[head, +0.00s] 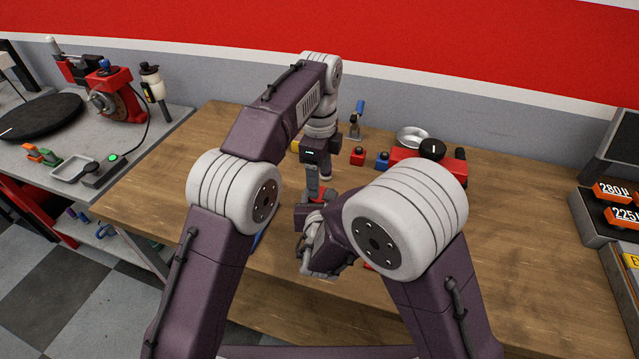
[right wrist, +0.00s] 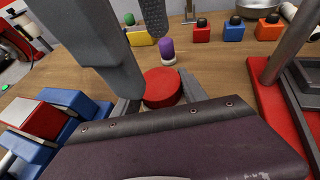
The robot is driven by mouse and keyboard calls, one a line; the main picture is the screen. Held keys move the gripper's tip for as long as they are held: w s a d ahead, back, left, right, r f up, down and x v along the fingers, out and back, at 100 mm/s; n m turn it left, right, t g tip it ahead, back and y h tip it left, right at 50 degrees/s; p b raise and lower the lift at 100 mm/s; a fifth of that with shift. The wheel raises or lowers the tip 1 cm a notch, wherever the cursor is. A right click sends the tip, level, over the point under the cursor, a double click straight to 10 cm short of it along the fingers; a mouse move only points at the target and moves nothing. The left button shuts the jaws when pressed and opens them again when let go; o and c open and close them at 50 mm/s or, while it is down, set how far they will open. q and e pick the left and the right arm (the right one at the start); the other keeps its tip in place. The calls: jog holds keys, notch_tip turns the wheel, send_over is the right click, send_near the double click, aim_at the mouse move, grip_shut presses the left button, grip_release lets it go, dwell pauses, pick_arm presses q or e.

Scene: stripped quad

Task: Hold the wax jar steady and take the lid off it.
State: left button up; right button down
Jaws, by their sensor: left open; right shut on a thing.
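The wax jar shows as a round red top (right wrist: 163,84) in the right wrist view; its body is mostly hidden below that. In the head view a bit of red (head: 318,194) shows between my grippers. My right gripper (head: 314,208) is low over the bench and shut on the jar; its fingers lie either side of it in the right wrist view (right wrist: 158,101). My left gripper (head: 313,184) is open and points down above the jar. Its grey fingers reach in from the top of the right wrist view (right wrist: 140,60), one close to the red top's left side.
A purple-topped piece (right wrist: 167,50) stands just behind the jar. Behind it are several coloured blocks, including a blue one (head: 382,160), and a metal bowl (head: 412,135). A blue clamp-like thing (right wrist: 62,112) is at left, a red-based stand (right wrist: 262,110) at right.

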pick_arm(q)
notch_tip(320, 180, down, 5)
pick_arm(e)
jog(key=shift+s+f, duration=0.1)
jog(key=shift+f, duration=0.15)
pick_arm(q)
grip_shut()
jog(key=n, duration=0.6)
pick_arm(e)
jog(key=shift+d, duration=0.1)
pick_arm(q)
jog(key=shift+o, duration=0.3)
grip_release()
jog(key=shift+r, duration=2.3)
pick_arm(e)
jog(key=c, duration=0.6)
grip_release()
pick_arm(q)
jog(key=shift+w, duration=0.1)
pick_arm(e)
jog(key=shift+o, duration=0.2)
